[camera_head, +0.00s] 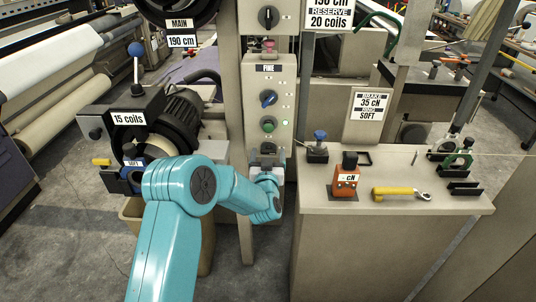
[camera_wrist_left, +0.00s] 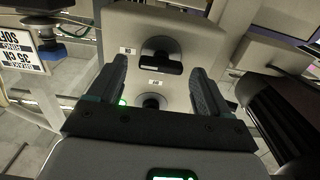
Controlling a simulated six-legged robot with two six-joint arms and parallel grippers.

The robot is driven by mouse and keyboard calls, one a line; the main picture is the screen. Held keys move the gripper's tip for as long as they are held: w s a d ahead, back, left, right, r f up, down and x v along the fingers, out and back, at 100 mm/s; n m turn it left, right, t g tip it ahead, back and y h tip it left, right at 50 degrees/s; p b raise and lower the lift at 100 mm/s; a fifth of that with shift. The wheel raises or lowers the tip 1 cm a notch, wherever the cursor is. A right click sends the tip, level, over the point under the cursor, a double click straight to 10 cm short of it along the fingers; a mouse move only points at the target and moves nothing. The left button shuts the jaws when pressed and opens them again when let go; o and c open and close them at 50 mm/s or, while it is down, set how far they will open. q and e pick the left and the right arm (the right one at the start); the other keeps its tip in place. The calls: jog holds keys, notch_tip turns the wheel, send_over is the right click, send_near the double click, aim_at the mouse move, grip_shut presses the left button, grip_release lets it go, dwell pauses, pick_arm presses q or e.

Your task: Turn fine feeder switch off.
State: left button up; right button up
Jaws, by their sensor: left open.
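The beige control box marked FINE (camera_head: 257,84) stands in the middle of the head view. My left gripper (camera_wrist_left: 158,75) is open and empty in front of the box. In the left wrist view, a dark switch with a bar-shaped handle (camera_wrist_left: 161,58) lies between the fingertips, apart from both. A second round knob (camera_wrist_left: 152,103) shows nearer the palm, beside a green light (camera_wrist_left: 122,102). My right gripper is out of view.
A beige bench (camera_head: 390,208) at right bears an orange device (camera_head: 345,181), a yellow-handled tool (camera_head: 398,193) and a blue-topped black part (camera_head: 318,150). A black feeder unit marked 15 coils (camera_head: 128,120) stands at left. Bare floor (camera_head: 70,220) is at lower left.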

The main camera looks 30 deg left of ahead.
pick_arm(q)
jog(key=shift+w+a, duration=0.1)
jog(key=c, duration=1.1)
jog(key=shift+o, duration=0.3)
jog(key=shift+f+n+b, duration=0.15)
jog(key=shift+n+b, duration=0.15)
jog(key=shift+b, duration=0.4)
jog(key=shift+a+n+b, duration=0.2)
jog(key=shift+n+b, duration=8.6)
jog(key=shift+b, duration=3.05)
